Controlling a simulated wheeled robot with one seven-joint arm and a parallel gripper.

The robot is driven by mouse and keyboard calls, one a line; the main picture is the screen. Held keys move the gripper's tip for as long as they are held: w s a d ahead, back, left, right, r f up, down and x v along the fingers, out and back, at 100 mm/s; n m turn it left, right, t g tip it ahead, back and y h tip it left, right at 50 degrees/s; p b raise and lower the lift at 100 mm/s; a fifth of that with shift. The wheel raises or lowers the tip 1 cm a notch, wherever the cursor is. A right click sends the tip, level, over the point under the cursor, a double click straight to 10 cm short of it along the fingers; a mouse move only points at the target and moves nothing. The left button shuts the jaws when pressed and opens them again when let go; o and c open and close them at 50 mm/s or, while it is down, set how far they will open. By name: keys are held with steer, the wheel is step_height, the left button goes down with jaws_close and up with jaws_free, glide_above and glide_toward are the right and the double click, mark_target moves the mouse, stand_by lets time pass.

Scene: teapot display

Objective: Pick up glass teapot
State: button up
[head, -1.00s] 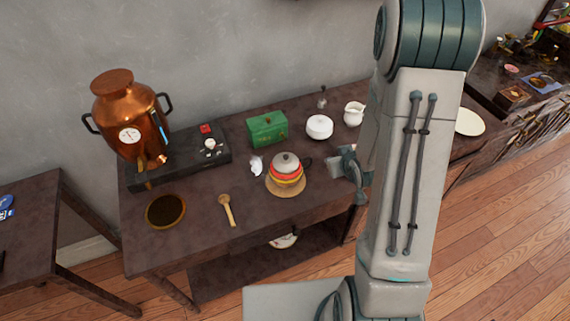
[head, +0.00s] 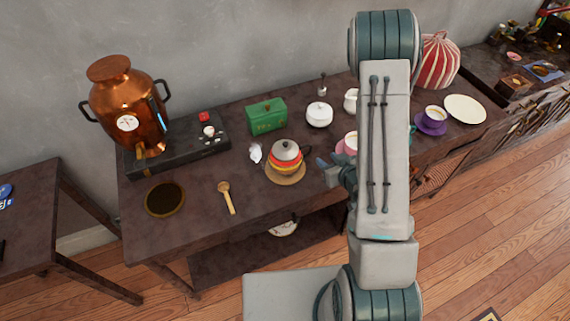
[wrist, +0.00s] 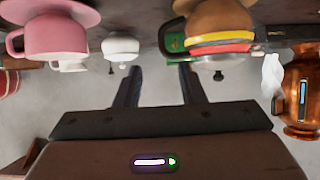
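In the wrist view, which appears upside down, the teapot (wrist: 222,42) is at the upper right, beyond my fingertips. My gripper (head: 328,170) is just right of the teapot in the head view, partly hidden by my arm. In the wrist view my gripper (wrist: 158,75) has its two fingers spread, with nothing held between them. The teapot appears to one side of the finger gap.
A copper urn (head: 128,105) stands at the table's left. A green box (head: 267,117) and white sugar bowl (head: 319,114) are behind the teapot. A pink cup (head: 349,143) is close by my gripper.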

mark_target(311, 151)
steer(key=b+x, duration=0.4)
steer(key=x, duration=0.2)
steer(key=shift+w+a+f, duration=0.15)
steer(key=shift+w+a, duration=0.05)
steer(key=shift+w, duration=0.15)
steer(key=shift+p+x, duration=0.6)
steer(key=shift+x, duration=2.1)
steer(key=shift+s, duration=0.1)
steer(key=shift+c, duration=0.4)
jaws_close()
